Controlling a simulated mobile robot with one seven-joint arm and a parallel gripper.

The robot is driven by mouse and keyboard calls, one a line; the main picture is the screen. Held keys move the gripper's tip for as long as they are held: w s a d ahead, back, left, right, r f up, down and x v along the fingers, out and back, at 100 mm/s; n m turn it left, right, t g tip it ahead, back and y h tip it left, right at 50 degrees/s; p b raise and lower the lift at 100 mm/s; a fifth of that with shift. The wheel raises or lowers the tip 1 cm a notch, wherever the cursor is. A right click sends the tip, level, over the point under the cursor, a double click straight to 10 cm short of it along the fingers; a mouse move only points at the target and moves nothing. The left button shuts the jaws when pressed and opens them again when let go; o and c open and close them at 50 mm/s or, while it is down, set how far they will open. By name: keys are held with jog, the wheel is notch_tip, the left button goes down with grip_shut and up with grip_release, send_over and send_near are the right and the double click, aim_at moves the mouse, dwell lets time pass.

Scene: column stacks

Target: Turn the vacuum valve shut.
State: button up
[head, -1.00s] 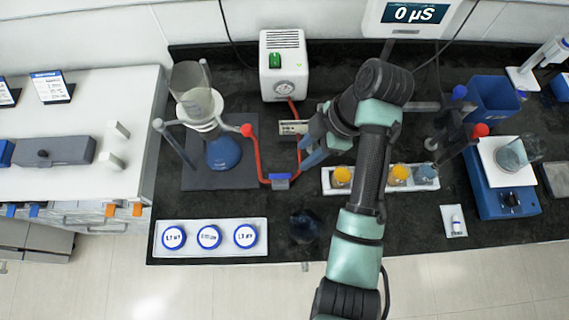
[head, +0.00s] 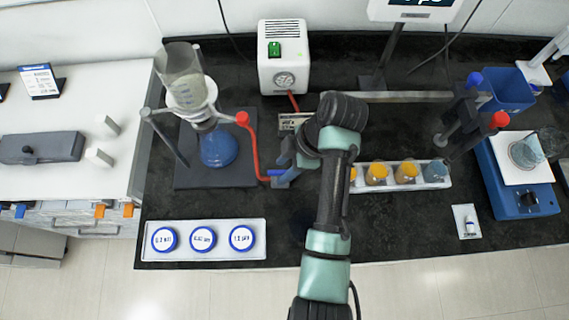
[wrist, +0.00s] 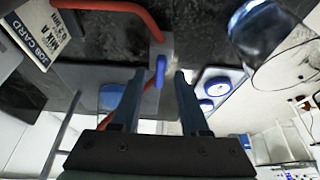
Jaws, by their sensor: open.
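The vacuum valve is a small grey block with a blue lever handle, set in the red tubing. In the wrist view its grey body (wrist: 166,46) is ahead of my fingertips, and the blue handle (wrist: 160,72) points toward the gap between them, roughly in line with the tube. In the head view the valve (head: 277,173) is partly covered by my gripper (head: 284,160). My gripper also shows in the wrist view (wrist: 157,78), open, with one finger on each side of the handle line. I cannot tell whether a finger touches the handle.
Red tubing (head: 255,150) runs from the filter flask (head: 218,148) to the valve, and on to the white pump (head: 284,75). A tray of labelled discs (head: 150,255) is at the front, and a rack with orange-topped bottles (head: 390,187) is right.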

grip_shut()
dwell(0.5)
jog(key=m+p, duration=0.1)
jog(key=m+t+p, duration=0.1)
jog(key=m, duration=0.1)
jog(key=m+p, duration=0.1)
jog(key=shift+s+r+t, duration=0.2)
jog(key=shift+s+t, duration=0.05)
jog(key=shift+t, duration=0.05)
jog(key=m+p, duration=0.1)
jog(key=m, duration=0.1)
jog(key=m+t+h+p, duration=0.1)
jog(key=m+p, duration=0.1)
jog(key=m, duration=0.1)
jog(key=shift+s+a, duration=0.2)
jog(key=m+h+p, duration=0.1)
jog(key=m, duration=0.1)
jog(key=m+t+p, duration=0.1)
jog(key=m, duration=0.1)
jog(key=shift+a+h, duration=0.15)
jog(key=shift+h, duration=0.25)
jog(key=shift+a+f+m+t+h+p, duration=0.1)
jog(key=shift+m+t+h+p, duration=0.3)
jog(key=shift+m, duration=0.8)
jog(key=shift+a+f+m+t+h+p, duration=0.1)
jog(key=shift+m+h+p, duration=0.45)
jog(key=shift+m, duration=0.65)
